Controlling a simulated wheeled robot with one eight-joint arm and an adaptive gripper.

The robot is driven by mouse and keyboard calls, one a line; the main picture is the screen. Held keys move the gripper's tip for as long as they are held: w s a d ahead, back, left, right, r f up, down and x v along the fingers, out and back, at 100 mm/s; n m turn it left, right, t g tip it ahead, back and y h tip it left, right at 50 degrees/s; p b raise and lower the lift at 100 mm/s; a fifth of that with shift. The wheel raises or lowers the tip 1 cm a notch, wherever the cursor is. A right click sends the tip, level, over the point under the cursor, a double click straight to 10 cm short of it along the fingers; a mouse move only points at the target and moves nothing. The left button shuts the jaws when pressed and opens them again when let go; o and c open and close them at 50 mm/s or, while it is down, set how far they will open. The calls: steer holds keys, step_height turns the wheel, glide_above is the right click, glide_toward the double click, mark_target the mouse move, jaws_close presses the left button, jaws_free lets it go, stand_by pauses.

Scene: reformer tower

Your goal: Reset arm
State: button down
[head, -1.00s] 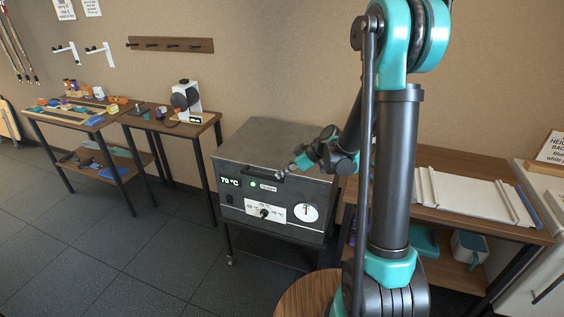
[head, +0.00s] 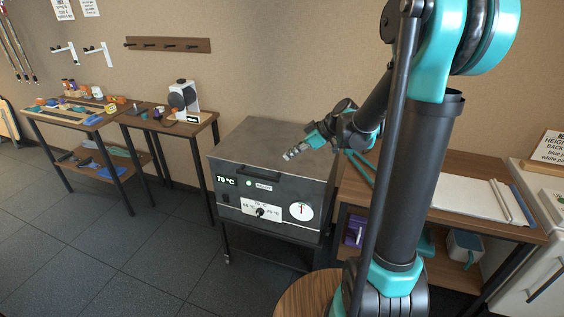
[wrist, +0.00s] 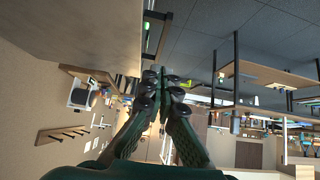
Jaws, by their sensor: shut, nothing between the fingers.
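My gripper (head: 290,155) is above the lid of a grey metal heater box in the head view, apart from the box's handle and pointing left. In the wrist view my gripper (wrist: 164,84) has its fingers together with nothing between them. My teal and black arm stands at the right of the head view and hides part of the shelf table behind it.
The heater box (head: 270,150) has a dial and a display reading 70 °C. A wooden table (head: 465,224) with white boards stands at right. Two smaller tables with tools (head: 80,125) stand at left. Dark floor (head: 60,230) is clear at front left.

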steer(key=s+d+f+m+h, duration=0.4)
steer(key=s+d+m, duration=0.3)
steer(key=s, duration=0.4)
steer(key=s+d+f+m+t+h, duration=0.1)
steer(key=s+d+f+m+h, duration=0.3)
steer(key=s+d+m, duration=0.3)
steer(key=s+d+f, duration=0.1)
steer(key=s, duration=0.3)
steer(key=shift+d, duration=0.2)
